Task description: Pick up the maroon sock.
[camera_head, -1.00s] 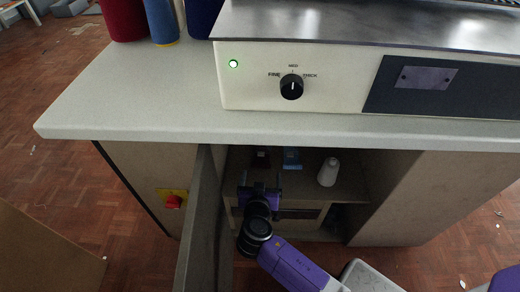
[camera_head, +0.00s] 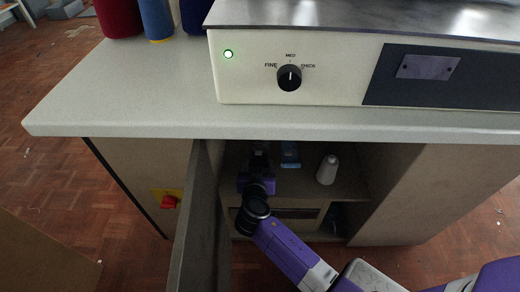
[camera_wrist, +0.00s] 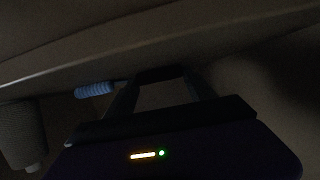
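The maroon sock cannot be clearly made out now. In the head view my gripper (camera_head: 258,158) reaches into the open cabinet under the counter and covers the spot where a small dark maroon thing lay on the shelf. In the wrist view my gripper (camera_wrist: 160,78) shows two dark fingers set well apart, with a dark band across their tips. The picture is too dark to tell whether that band is the sock. No hold on anything is visible.
A blue item (camera_head: 290,155) and a white cone-shaped thing (camera_head: 328,170) stand on the shelf right of my gripper. The open cabinet door (camera_head: 200,225) is close on the left. The counter edge (camera_head: 300,125) hangs above. A red knob (camera_head: 169,202) sits left of the door.

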